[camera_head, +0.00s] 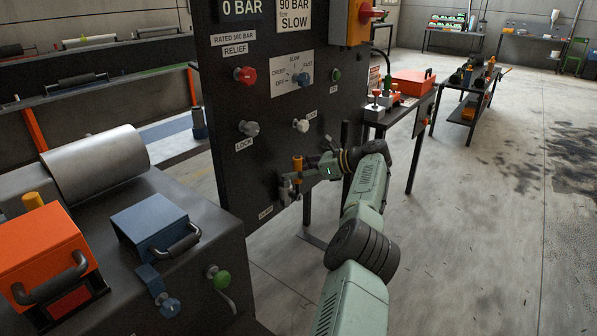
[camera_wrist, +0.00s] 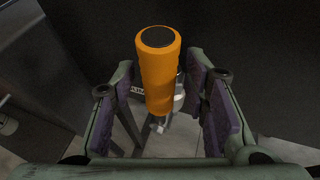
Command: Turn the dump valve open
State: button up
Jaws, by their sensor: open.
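The dump valve appears to be the one with the orange handle (camera_head: 297,164), low on the dark panel's right part. My gripper (camera_head: 303,176) is at the handle. In the wrist view my gripper (camera_wrist: 165,105) is open, with one purple-padded finger on each side of the handle. A gap shows between the handle and each pad. The small label near the valve is too small to read.
A bench with an orange box (camera_head: 45,255) and a blue box (camera_head: 150,222) stands at left. The floor at right is clear.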

jog(key=v, duration=0.7)
jog(key=shift+d, duration=0.2)
